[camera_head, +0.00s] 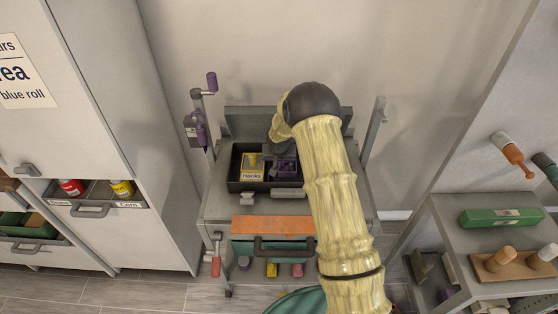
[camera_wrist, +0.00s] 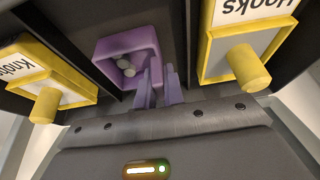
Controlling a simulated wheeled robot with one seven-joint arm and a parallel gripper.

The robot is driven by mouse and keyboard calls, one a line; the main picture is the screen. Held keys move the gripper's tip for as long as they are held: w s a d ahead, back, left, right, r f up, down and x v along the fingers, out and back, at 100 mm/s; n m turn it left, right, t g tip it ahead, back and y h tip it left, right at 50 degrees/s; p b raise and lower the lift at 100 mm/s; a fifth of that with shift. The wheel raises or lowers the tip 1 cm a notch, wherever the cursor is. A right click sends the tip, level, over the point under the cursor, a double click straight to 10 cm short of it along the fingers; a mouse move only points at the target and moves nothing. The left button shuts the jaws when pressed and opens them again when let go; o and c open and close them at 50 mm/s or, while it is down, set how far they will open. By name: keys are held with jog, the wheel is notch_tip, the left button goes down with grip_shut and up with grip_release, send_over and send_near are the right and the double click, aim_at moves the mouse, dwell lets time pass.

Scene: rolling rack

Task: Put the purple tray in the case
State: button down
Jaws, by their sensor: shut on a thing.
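The purple tray (camera_wrist: 128,52) shows in the wrist view between two yellow trays, with small greyish round pieces inside. In the head view the purple tray (camera_head: 287,169) is at the dark case (camera_head: 238,187), right of the yellow Hooks tray (camera_head: 252,167), partly hidden by my arm. It lies over or in the case's middle compartment; I cannot tell whether it rests on the bottom. My gripper (camera_wrist: 159,76) is shut on the purple tray at its near side. The yellow Knobs tray (camera_wrist: 45,80) is on the other side, hidden in the head view.
The case stands on a grey rolling rack (camera_head: 215,205) with an orange strip (camera_head: 270,225) at its front.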

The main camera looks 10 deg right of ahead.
jog(key=c, duration=1.5)
grip_release()
jog(key=shift+r, duration=0.15)
jog(key=b+v, duration=0.1)
jog(key=v, duration=1)
jog(key=shift+s+r, duration=0.15)
jog(key=shift+r, duration=0.25)
jog(key=shift+a, duration=0.1)
